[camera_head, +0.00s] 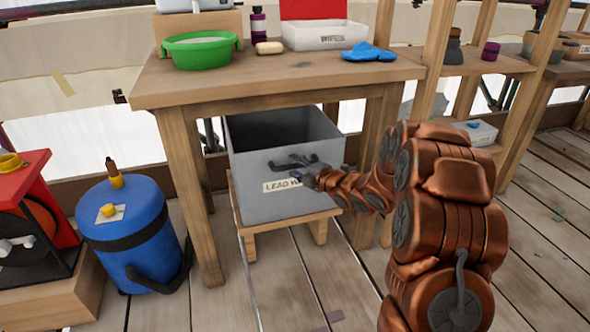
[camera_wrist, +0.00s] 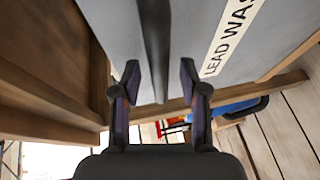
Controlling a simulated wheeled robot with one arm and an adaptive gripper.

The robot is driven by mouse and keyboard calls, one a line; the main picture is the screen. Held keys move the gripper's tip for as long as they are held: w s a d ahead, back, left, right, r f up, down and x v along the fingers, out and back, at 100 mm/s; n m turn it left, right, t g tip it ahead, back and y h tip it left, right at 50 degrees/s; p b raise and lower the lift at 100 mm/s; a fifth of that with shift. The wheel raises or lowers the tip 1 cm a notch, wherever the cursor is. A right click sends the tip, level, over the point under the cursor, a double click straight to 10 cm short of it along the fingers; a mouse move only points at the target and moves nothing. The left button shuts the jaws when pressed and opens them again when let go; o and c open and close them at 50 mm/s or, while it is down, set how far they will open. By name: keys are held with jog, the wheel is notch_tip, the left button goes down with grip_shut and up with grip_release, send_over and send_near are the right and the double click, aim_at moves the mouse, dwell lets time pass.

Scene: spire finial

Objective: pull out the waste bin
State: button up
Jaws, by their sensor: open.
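The waste bin (camera_head: 290,200) is a grey open-topped box under the wooden table, on a low wooden stand. Its front has a dark handle and a white label reading "LEAD W", the rest hidden by my arm. My gripper (camera_head: 298,165) is at the bin's front, by the handle. In the wrist view my gripper (camera_wrist: 158,75) is open, with one finger on each side of the dark handle bar (camera_wrist: 154,35). The bin's grey front (camera_wrist: 200,20) lies behind it. I cannot tell whether the fingers touch the bar.
The wooden table (camera_head: 270,92) stands over the bin, with legs at both sides. It carries a green basin (camera_head: 200,52), a white box (camera_head: 328,38) and a blue cloth (camera_head: 368,53). A blue drum (camera_head: 132,235) stands on the floor at left. Floor planks before the bin are clear.

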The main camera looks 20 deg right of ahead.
jog(key=shift+w+a+f, duration=0.1)
jog(key=shift+w+a, duration=0.05)
jog(key=shift+w, duration=0.25)
grip_shut()
dwell(0.5)
